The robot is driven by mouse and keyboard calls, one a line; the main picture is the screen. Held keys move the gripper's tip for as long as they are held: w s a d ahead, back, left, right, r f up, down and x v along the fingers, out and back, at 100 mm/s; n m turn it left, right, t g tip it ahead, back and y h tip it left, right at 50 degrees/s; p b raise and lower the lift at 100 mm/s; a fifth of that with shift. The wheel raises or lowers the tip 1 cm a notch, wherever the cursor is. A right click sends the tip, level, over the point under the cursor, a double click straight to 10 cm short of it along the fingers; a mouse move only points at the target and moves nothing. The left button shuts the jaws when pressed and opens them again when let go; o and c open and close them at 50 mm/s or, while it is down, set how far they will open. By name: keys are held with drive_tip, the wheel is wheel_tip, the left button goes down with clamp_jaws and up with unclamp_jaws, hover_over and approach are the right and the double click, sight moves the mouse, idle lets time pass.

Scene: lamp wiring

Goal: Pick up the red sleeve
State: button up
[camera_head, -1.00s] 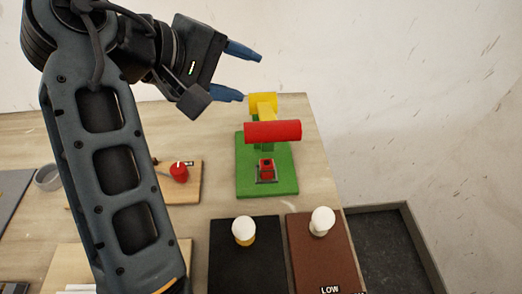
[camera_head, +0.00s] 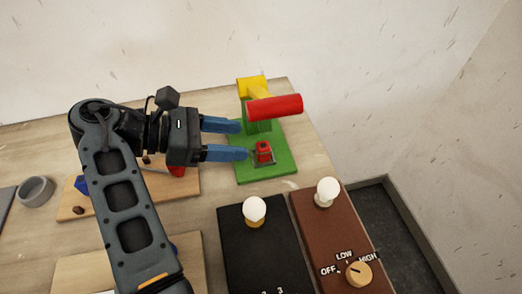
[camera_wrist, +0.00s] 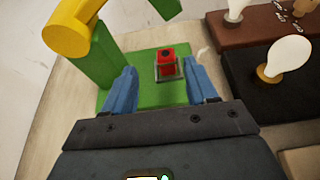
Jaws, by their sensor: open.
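A small red block-like piece with a dark hole on top, which looks like the red sleeve (camera_head: 263,148), sits upright in a small grey metal holder on the green base (camera_head: 284,169). It also shows in the wrist view (camera_wrist: 167,60), just beyond and between my fingertips. My gripper (camera_head: 243,141) is open and empty, with its blue fingers pointing right toward the red piece. In the wrist view the fingers (camera_wrist: 160,75) are spread on either side, apart from it.
A green post with a yellow arm (camera_head: 254,87) and a thick red cylinder (camera_head: 274,107) rises behind the red piece. A black board (camera_head: 240,250) and a brown board (camera_head: 318,225), each with a white bulb, lie in front. A grey cup (camera_head: 36,190) stands at left.

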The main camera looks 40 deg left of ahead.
sight(262, 145)
drive_tip(key=x, duration=0.3)
drive_tip(key=p+x, duration=0.1)
drive_tip(key=x, duration=0.2)
drive_tip(key=shift+s+d+f, duration=0.15)
drive_tip(key=shift+d+f, duration=0.1)
drive_tip(key=shift+d, duration=0.1)
drive_tip(key=shift+c, duration=0.2)
clamp_jaws()
drive_tip(key=shift+r, duration=0.1)
